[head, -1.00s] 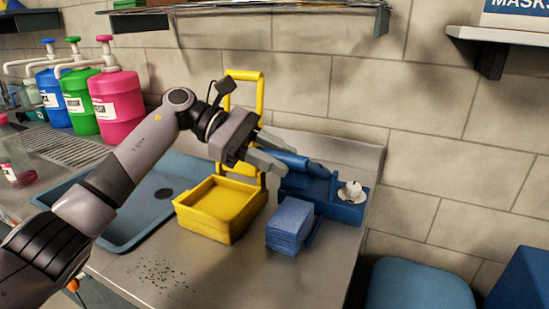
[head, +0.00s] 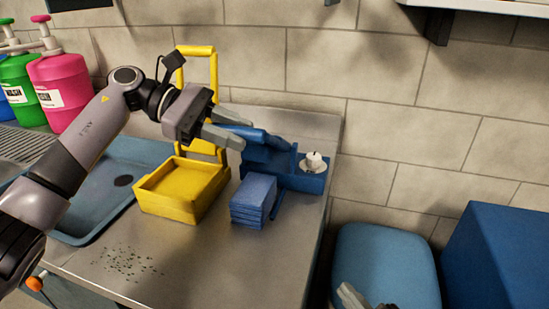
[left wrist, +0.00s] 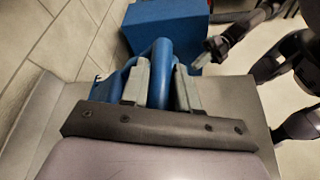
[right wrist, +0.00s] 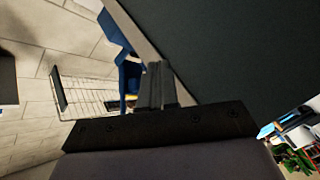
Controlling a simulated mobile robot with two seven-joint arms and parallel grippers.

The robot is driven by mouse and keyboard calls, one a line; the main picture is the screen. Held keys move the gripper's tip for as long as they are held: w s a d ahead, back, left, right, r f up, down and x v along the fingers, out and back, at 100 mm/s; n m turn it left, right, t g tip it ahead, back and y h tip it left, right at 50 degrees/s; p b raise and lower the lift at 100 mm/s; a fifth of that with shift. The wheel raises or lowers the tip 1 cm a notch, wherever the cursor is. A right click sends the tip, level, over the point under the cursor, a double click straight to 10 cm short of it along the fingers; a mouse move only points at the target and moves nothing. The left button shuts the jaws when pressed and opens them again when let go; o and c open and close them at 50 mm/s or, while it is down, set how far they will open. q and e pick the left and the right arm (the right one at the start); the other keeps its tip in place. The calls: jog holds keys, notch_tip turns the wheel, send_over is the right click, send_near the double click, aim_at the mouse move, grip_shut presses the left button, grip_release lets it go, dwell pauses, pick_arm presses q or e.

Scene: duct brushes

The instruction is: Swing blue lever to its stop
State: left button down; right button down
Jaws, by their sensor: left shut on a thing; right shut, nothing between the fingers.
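The blue lever (head: 262,135) is a thick blue bar on a blue fixture (head: 300,181) at the back right of the metal counter. It lies low, close to level, over the fixture. My left gripper (head: 232,138) is shut on the lever; in the left wrist view the lever (left wrist: 160,72) runs between the two grey fingers (left wrist: 160,85). The fingers hide part of it, and I cannot see a stop clearly. My right gripper (head: 350,296) is at the bottom edge, right of the counter; in the right wrist view its fingers (right wrist: 157,85) are together and empty.
A yellow fixture (head: 180,210) with an upright yellow handle stands left of the blue one. A stack of blue pads (head: 252,202) lies in front. A small white piece (head: 314,161) sits on the blue fixture. A blue bin (head: 385,265) stands right of the counter.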

aim_at(268, 140)
jog(key=a+r+n+y, duration=0.4)
jog(key=r+n+y, duration=0.1)
jog(key=r+n, duration=0.45)
jog(key=a+r+n+y, duration=0.3)
jog(key=r+n+y, duration=0.2)
jog(key=r+n, duration=0.4)
jog(key=w+a+r+n, duration=0.1)
jog(key=w+a+r, duration=0.4)
jog(key=w, duration=0.4)
jog(key=shift+w+a+r, duration=0.2)
jog(key=shift+a+r, duration=0.05)
jog(key=shift+a, duration=0.55)
jog(key=shift+w+d+r, duration=0.1)
jog(key=shift+w+r, duration=0.05)
jog(key=shift+r, duration=0.25)
pick_arm(q)
jog(key=shift+f, duration=0.1)
pick_arm(e)
jog(key=shift+w+d+r+m+h, duration=0.15)
jog(key=shift+r+m+h, duration=0.1)
jog(key=shift+m+h, duration=0.15)
